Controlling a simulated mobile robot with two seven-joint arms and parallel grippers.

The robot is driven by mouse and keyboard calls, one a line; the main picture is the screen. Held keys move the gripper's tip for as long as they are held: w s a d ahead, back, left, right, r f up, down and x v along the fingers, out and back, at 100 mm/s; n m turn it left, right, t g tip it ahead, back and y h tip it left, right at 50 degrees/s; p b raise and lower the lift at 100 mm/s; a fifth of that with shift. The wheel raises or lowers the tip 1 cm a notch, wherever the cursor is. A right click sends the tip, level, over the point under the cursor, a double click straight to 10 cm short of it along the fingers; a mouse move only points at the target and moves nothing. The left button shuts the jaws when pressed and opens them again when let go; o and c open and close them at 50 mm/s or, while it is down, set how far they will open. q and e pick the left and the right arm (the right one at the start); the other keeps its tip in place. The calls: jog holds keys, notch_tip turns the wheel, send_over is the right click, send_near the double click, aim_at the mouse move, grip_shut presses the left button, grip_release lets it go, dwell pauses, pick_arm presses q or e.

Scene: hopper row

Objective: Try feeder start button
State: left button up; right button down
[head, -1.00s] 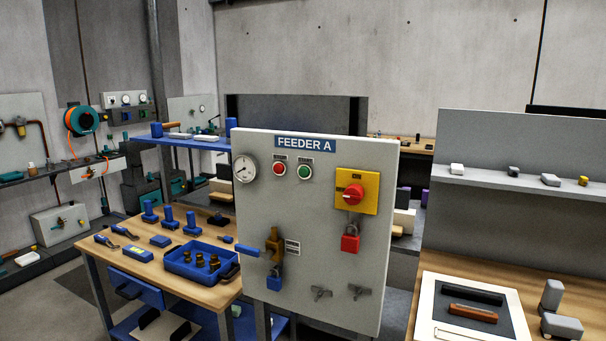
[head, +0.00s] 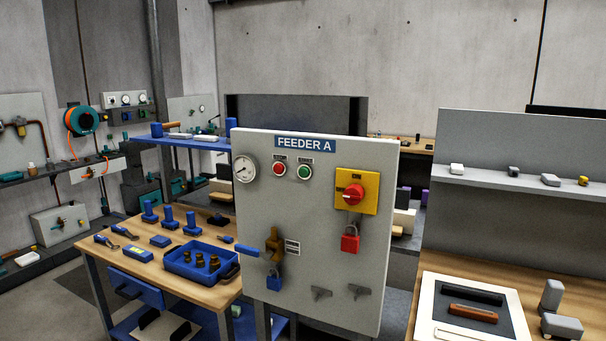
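The grey FEEDER A panel (head: 318,225) stands upright in the middle of the head view. Near its top are a green button (head: 304,172), a red button (head: 279,169) to its left and a round gauge (head: 245,169). On the right is a red rotary switch (head: 353,195) on a yellow plate, with a red padlock (head: 350,241) hanging below it. Lower left is a brass valve (head: 274,243) with a blue handle and a blue padlock (head: 274,281) under it. Neither of my grippers shows.
A wooden table (head: 140,262) with a blue tray (head: 178,268) of brass parts and several blue tools is at left. A wooden bench (head: 535,280) with a white-framed board is at right, below a shelf (head: 480,178).

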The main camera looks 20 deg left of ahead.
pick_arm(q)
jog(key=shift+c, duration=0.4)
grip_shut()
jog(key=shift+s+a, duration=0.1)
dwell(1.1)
